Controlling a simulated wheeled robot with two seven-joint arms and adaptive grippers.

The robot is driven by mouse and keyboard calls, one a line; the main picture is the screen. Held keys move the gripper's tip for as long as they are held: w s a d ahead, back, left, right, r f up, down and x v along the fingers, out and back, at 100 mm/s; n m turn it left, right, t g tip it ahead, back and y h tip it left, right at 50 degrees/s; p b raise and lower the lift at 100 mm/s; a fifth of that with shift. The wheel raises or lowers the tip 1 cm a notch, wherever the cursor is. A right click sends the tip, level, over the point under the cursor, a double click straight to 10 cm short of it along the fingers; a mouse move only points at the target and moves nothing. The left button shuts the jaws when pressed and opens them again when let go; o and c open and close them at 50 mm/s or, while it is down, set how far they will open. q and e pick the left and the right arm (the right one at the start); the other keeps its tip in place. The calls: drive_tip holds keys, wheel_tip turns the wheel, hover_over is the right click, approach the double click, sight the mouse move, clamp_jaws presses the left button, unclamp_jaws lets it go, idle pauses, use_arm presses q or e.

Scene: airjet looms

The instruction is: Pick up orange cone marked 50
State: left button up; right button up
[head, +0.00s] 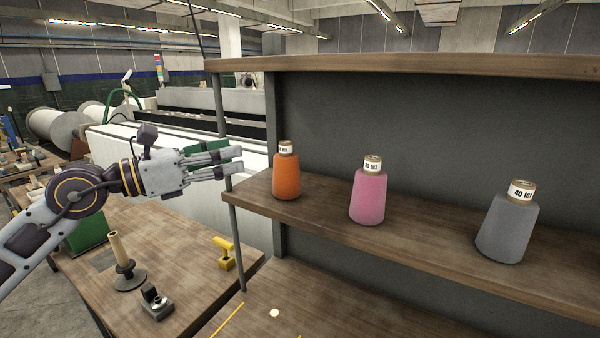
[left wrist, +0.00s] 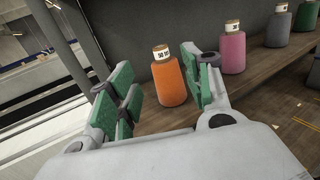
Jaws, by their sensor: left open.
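The orange cone (head: 287,177) stands upright at the left end of the wooden shelf (head: 330,208). Its white label, near the top, is too small to read surely in the head view. My left gripper (head: 241,161) is open and empty, just left of the orange cone and apart from it, with its fingers pointing toward it. In the left wrist view the orange cone (left wrist: 169,83) shows between and beyond the green-padded fingers of the left gripper (left wrist: 160,90). My right gripper is not in view.
A pink cone (head: 368,194) and a grey cone (head: 508,226) stand farther right on the shelf. A green cone (left wrist: 306,16) shows in the left wrist view. A shelf post (head: 228,190) stands close by the left gripper. A yellow tool (head: 225,253) lies on the lower table.

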sight(286, 169)
use_arm(q)
drive_tip(key=p+x, duration=0.3)
drive_tip(key=x, duration=0.5)
drive_tip(key=shift+w+d, duration=0.2)
drive_tip(key=shift+w, duration=0.25)
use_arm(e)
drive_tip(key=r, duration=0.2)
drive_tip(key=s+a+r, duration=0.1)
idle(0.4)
use_arm(q)
drive_tip(key=shift+d, duration=0.15)
